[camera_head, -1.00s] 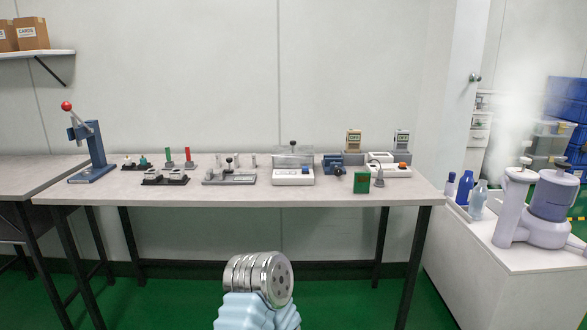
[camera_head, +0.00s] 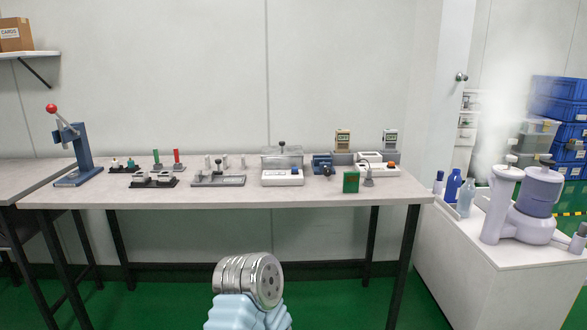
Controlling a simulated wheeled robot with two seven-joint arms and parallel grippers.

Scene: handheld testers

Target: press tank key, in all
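Two small handheld testers with greenish screens stand upright at the back right of the long table: a yellowish one (camera_head: 343,139) on the left and a paler one (camera_head: 390,139) on the right. Each stands on a grey block. Their keys are too small to make out, and I cannot tell which key is the tank key. Neither of my grippers is in view. A silver and light blue part of my own body shows at the bottom centre, well in front of the table and apart from the testers.
The long table (camera_head: 225,197) bears a blue lever press (camera_head: 79,155), several small fixtures, a white box with a blue button (camera_head: 283,178) and a green board (camera_head: 351,182). At right, a white counter (camera_head: 490,262) holds bottles and a white-and-blue appliance (camera_head: 538,205). Green floor lies in front.

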